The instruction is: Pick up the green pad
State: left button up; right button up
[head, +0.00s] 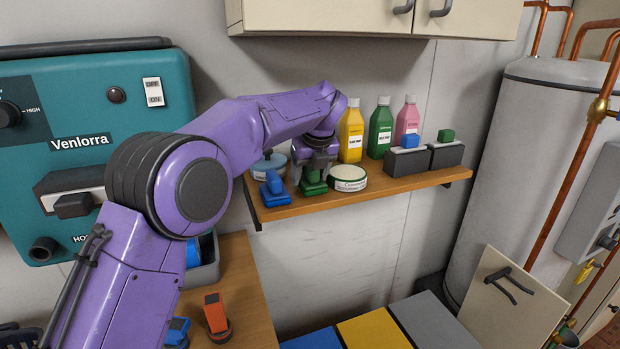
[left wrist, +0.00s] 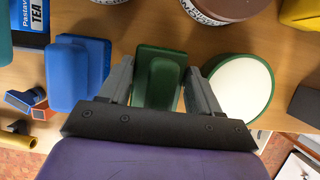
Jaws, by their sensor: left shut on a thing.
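The green pad (head: 313,187) is on the wooden shelf near its front edge, between a blue pad (head: 273,190) and a round white tin with a green rim (head: 347,179). My left gripper (head: 316,168) reaches down onto the green pad from above. In the left wrist view the green pad (left wrist: 160,72) lies between the two grey fingers of my left gripper (left wrist: 161,84), which is shut on it. Whether the pad's underside still touches the shelf is hidden. My right gripper is not in view.
On the shelf (head: 395,182), yellow (head: 351,134), green (head: 381,130) and pink (head: 407,120) bottles stand behind. Two dark holders (head: 408,162) with blue and green tops are at right. A blue-grey lidded pot (head: 269,165) stands behind the blue pad. A cabinet (head: 330,18) hangs above.

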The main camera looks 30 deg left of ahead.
pick_arm(q)
jog(key=s+d+r+b, duration=0.4)
jog(key=s+d+r, duration=0.3)
jog(key=s+r, duration=0.4)
jog(key=shift+s+d+r+b, duration=0.35)
jog(key=shift+d+r, duration=0.05)
jog(key=shift+r, duration=0.2)
